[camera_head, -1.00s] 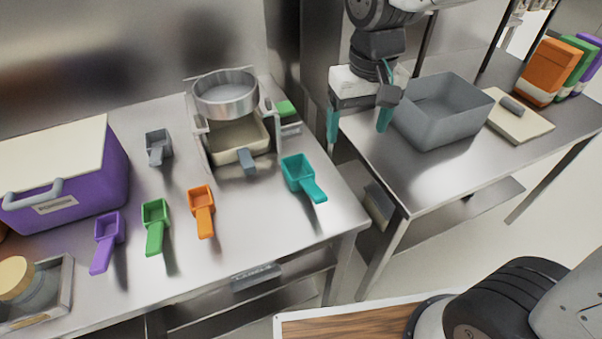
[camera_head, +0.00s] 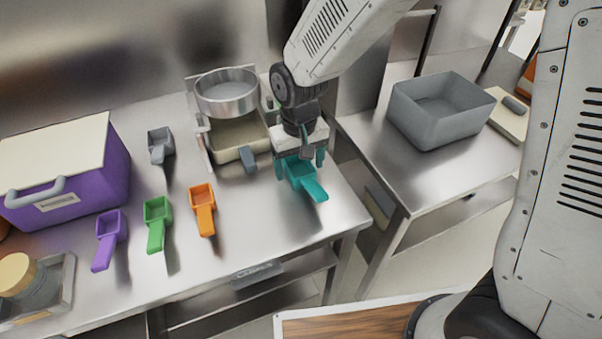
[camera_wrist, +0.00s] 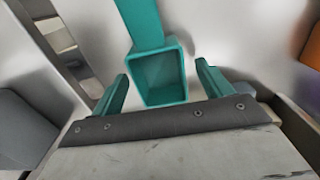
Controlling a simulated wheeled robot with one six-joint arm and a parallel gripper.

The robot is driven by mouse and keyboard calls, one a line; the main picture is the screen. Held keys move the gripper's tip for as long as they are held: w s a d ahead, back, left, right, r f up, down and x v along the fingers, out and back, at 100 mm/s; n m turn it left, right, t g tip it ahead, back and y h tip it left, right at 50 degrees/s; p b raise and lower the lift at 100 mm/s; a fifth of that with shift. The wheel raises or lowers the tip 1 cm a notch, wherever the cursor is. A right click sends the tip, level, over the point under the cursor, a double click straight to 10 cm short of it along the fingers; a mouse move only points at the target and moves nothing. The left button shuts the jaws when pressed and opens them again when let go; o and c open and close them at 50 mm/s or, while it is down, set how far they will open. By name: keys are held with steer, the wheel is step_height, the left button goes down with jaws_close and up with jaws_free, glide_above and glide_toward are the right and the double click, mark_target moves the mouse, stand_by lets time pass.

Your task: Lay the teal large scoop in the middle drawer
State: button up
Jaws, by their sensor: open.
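The teal large scoop (camera_head: 309,184) lies on the left steel table near its right edge, its handle pointing to the lower right. My gripper (camera_head: 300,172) is just above the scoop's cup end, open. In the wrist view the scoop's square cup (camera_wrist: 160,78) sits between the two open teal fingers of my gripper (camera_wrist: 160,90), with a gap on both sides, and its handle runs to the top. I cannot tell how far above the scoop the fingertips are. No drawer can be made out clearly; a labelled grey front (camera_head: 257,272) shows under the tabletop.
A scale-like stand with a round metal pan (camera_head: 227,92) and a beige tray is left of my gripper. Orange (camera_head: 202,210), green (camera_head: 157,224), purple (camera_head: 110,240) and grey (camera_head: 159,146) scoops lie farther left. A purple bin (camera_head: 75,190) stands at left, a grey bin (camera_head: 440,118) on the right table.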

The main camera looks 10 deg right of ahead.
steer(key=shift+f, duration=0.4)
steer(key=c, duration=1.2)
steer(key=shift+o, duration=0.2)
steer(key=shift+r, duration=0.1)
